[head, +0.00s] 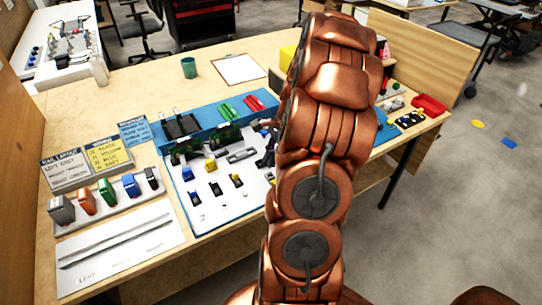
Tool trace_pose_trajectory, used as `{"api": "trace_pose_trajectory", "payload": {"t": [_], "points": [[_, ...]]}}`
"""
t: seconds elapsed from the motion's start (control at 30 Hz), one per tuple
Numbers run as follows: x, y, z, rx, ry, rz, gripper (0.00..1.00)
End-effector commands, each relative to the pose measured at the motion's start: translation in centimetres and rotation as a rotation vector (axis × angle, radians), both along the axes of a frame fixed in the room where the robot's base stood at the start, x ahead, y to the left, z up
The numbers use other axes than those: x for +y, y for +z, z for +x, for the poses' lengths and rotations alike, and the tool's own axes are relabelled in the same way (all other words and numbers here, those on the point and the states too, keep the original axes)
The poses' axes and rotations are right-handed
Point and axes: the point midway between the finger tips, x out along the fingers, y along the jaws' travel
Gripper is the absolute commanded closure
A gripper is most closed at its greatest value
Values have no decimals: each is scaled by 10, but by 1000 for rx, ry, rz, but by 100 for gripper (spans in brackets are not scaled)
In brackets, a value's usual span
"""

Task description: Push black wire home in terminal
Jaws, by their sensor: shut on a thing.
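My gripper (265,156) shows only as a small dark shape at the left edge of my copper arm, over the right part of the white work board (224,214). The arm hides most of it. It is shut, but the black wire between its fingers and the wire's end cannot be made out. Green and dark terminal parts (226,137) sit along the back of the board, just left of the gripper. The terminal at the gripper is hidden or too small to tell, so I cannot see how deep the wire sits.
A rack of coloured blocks (107,202), label cards (109,154) and a white sheet (119,254) lie to the left. A red tray (428,104) is at right. The back left tabletop is clear.

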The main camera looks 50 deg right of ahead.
Motion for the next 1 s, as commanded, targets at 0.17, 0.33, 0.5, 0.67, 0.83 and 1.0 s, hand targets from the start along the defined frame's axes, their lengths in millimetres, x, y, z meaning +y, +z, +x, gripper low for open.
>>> {"api": "trace_pose_trajectory", "payload": {"t": [0.17, 0.33, 0.5, 0.67, 0.83, 1.0], "points": [[0, -8, 0, 0, 0, 0, 100], [0, -15, 0, -1, 0, 0, 100], [0, -21, 0, -1, 0, -1, 100], [0, -23, 0, -1, 0, -1, 100], [0, -22, 0, -1, 0, -1, 100], [0, -22, 0, -1, 0, -1, 100]]}}
